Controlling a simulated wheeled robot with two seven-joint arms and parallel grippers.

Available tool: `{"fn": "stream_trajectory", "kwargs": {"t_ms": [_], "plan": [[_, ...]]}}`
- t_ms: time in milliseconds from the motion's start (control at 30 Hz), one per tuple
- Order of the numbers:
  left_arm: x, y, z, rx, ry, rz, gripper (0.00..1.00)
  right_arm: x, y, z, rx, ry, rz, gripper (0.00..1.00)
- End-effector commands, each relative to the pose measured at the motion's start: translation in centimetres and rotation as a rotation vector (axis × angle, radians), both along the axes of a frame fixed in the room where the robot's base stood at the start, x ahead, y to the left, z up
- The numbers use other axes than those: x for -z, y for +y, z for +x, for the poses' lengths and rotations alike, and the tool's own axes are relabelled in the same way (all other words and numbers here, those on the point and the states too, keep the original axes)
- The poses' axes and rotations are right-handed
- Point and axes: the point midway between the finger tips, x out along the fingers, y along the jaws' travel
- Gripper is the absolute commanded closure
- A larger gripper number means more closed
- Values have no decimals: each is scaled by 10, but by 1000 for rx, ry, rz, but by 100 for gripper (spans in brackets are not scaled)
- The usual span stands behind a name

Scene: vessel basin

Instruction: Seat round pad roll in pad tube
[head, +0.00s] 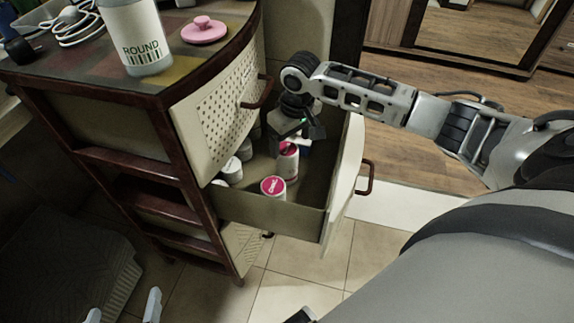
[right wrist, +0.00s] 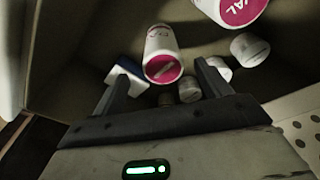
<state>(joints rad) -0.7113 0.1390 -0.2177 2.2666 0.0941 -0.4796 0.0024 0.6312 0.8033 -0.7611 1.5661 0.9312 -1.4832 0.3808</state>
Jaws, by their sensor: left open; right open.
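Another pink-ended roll (head: 273,188) is nearer the drawer front, labelled "...VAL" in the right wrist view (right wrist: 238,12). My right gripper (head: 298,138) is open above the first roll. My left gripper (head: 122,310) is open, low at bottom left.
White jars (head: 232,170) and a blue-and-white item (head: 305,147) lie in the drawer. The drawer wall (head: 260,212) and handle (head: 366,178) stick out. A white cable (head: 75,25) lies on the cabinet top. Floor in front is clear.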

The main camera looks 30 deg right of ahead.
Motion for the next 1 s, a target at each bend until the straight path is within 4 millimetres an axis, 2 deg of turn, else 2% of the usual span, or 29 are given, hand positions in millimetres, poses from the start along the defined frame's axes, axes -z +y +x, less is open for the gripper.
{"fn": "stream_trajectory", "kwargs": {"t_ms": [133, 400, 733, 900, 1000], "plan": [[4, 0, -2, 2, 3, 1, 11, 11, 1, 2, -1, 0, 1, 24], [9, -1, -3, 8, -7, 3, 11, 49, 4, 9, 0, 0, -1, 24], [8, -1, -5, 9, -6, 4, 11, 54, 4, 10, -2, -1, -1, 24], [8, -1, -5, 10, -6, 3, 11, 54, 4, 10, -2, -1, -1, 71], [9, -1, -5, 10, -5, 3, 11, 54, 4, 10, -2, -1, -1, 72]]}}
